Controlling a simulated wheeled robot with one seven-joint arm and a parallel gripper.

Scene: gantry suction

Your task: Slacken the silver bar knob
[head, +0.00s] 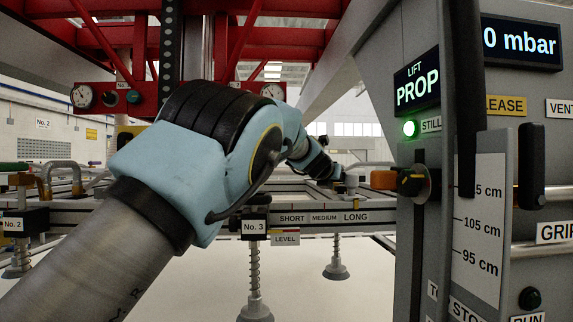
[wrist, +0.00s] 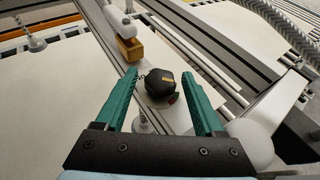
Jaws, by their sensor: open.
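The fingers are apart and hold nothing. I cannot tell whether this is the silver bar knob, or how far below the fingertips it stands. A grey bar (wrist: 212,66) runs diagonally past it on the right. In the head view my gripper (head: 326,170) is small and partly hidden at the end of my arm, above the frame.
A brass-coloured block (wrist: 130,50) with a pale rounded piece (wrist: 122,28) above stands beyond the left finger. In the head view a grey control panel (head: 465,270) fills the right side. A suction cup (head: 255,308) hangs below the frame (head: 365,204).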

